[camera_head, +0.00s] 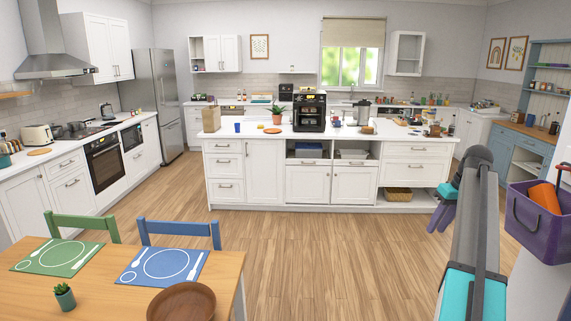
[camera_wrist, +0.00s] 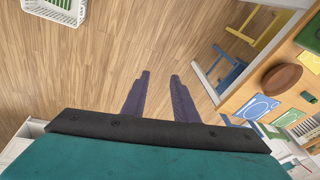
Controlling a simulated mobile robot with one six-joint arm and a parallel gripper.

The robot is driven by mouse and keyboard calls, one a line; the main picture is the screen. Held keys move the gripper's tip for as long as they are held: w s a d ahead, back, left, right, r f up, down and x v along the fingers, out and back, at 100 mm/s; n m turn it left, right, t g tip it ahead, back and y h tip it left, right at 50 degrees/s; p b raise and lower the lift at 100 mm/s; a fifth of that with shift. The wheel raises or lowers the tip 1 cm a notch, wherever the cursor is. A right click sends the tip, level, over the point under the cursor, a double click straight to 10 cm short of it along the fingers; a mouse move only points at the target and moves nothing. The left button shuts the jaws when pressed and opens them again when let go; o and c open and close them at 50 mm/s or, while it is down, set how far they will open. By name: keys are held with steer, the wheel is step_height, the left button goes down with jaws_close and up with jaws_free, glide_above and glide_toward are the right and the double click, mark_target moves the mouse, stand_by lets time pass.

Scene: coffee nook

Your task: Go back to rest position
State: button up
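My gripper (camera_head: 439,218) hangs from my raised arm on the right of the head view, in front of the right end of the white island. Its purple fingers point down. In the wrist view the two fingers of my gripper (camera_wrist: 160,90) stand apart with bare wooden floor between them. The gripper is open and holds nothing. It touches nothing that I can see.
The island (camera_head: 245,196) carries a black coffee machine (camera_head: 309,112). A wooden table (camera_head: 65,264) with placemats and a bowl (camera_head: 181,302) stands at the lower left. A purple bin (camera_head: 532,222) is close by my arm on the right. The middle floor (camera_head: 300,250) is clear.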

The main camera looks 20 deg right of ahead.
steer(key=w+a+f+n+g+y, duration=0.15)
steer(key=w+a+f, duration=0.25)
steer(key=a+f, duration=0.8)
steer(key=s+a+f+n+g+b, duration=0.1)
steer(key=s+a+f+g+b, duration=0.1)
steer(key=a+f, duration=1.2)
steer(key=s+a+f+n+g+b, duration=0.1)
steer(key=s+a+f+g, duration=0.1)
steer(key=a+f, duration=1.15)
steer(key=s+a+f+g+b, duration=0.1)
steer(key=s+a+f+g, duration=0.1)
steer(key=s+a+f, duration=0.45)
steer(key=s+a+f+g+b, duration=0.1)
steer(key=s+a+f, duration=0.2)
steer(key=s+f, duration=0.7)
steer(key=s+a+f+m+h, duration=0.1)
steer(key=s+f, duration=0.4)
steer(key=s, duration=0.3)
steer(key=s+a+f+m+h, duration=0.1)
steer(key=s+f+m+h, duration=0.1)
steer(key=s+f, duration=0.3)
steer(key=shift+s+a, duration=0.4)
steer(key=shift+s, duration=1)
